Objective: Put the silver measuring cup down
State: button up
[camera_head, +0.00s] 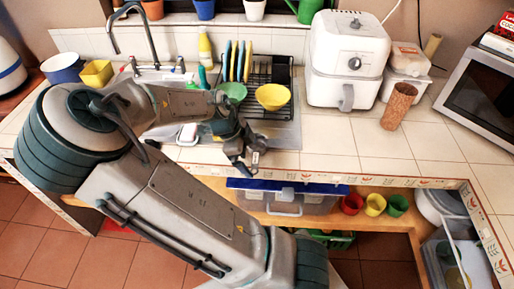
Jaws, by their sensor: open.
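My gripper (247,157) hangs at the front edge of the counter, just right of the sink area and below the dish rack. It is small and dark in this view, and its jaws are open. I cannot make out a silver measuring cup. The gripper's own body and my arm hide part of the counter and the sink behind them.
A dish rack (284,98) with plates stands behind the gripper, with a yellow bowl (273,96) and a green bowl (232,91) at it. A white air fryer (346,58) and a brown cup (398,106) stand to the right. The tiled counter (335,137) before the fryer is clear.

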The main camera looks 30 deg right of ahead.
aim_at(255, 161)
jog(key=shift+x, duration=1.6)
jog(key=c, duration=0.9)
jog(key=shift+r, duration=0.1)
jog(key=shift+c, duration=0.8)
